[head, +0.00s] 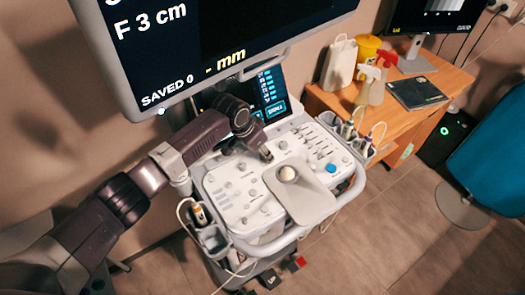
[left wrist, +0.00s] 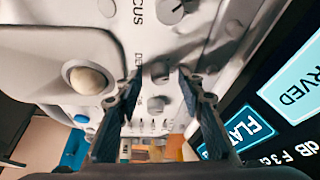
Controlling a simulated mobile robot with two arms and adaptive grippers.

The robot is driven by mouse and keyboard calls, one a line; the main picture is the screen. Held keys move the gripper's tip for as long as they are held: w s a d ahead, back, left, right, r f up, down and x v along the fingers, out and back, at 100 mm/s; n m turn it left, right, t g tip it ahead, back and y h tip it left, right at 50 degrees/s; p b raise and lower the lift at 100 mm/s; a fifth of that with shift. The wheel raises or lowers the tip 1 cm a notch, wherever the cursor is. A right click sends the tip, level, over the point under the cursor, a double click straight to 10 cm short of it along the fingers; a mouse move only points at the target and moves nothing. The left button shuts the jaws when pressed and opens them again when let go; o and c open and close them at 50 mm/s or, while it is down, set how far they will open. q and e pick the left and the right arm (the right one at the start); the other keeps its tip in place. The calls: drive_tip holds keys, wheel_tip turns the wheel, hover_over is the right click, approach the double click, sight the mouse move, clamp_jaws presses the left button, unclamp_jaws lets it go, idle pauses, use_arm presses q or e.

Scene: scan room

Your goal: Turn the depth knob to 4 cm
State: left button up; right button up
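The ultrasound console's control panel (head: 235,205) fills the middle of the head view. My left gripper (head: 266,155) is over it, just behind the trackball. In the left wrist view its two dark fingers (left wrist: 159,76) are open. A grey knob (left wrist: 160,70) shows between the fingertips, with no visible grip on it. A label starting "DE", partly hidden by the left finger, is beside this knob. A label ending "OCUS" is further up, near another knob (left wrist: 175,10). The monitor (head: 200,40) reads "F 3 cm", "- mm" and "SAVED 0"; no depth reading is visible. My right gripper is not in view.
The trackball (head: 287,173) and a blue button (head: 331,168) are close by on the panel. Another knob (left wrist: 156,104) is near the fingers. Probes sit in side holders (head: 215,240). A wooden desk (head: 400,115) with bottles stands at the right.

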use_arm(q)
clamp_jaws()
drive_tip(key=shift+s+r+n+p, duration=0.15)
drive_tip(key=shift+n+p, duration=0.45)
drive_tip(key=shift+p, duration=0.35)
drive_tip(key=n+y+p, duration=0.1)
drive_tip(key=n+p, duration=0.1)
drive_tip(key=shift+d+t+p, duration=0.1)
drive_tip(key=shift+t+p, duration=0.2)
drive_tip(key=n+p, duration=0.1)
drive_tip(key=n, duration=0.1)
drive_tip(key=shift+n+y+p, duration=0.3)
drive_tip(key=shift+y, duration=0.1)
drive_tip(key=shift+n+t+y+p, duration=0.3)
drive_tip(key=shift+n+y+p, duration=0.2)
drive_tip(key=shift+n, duration=0.6)
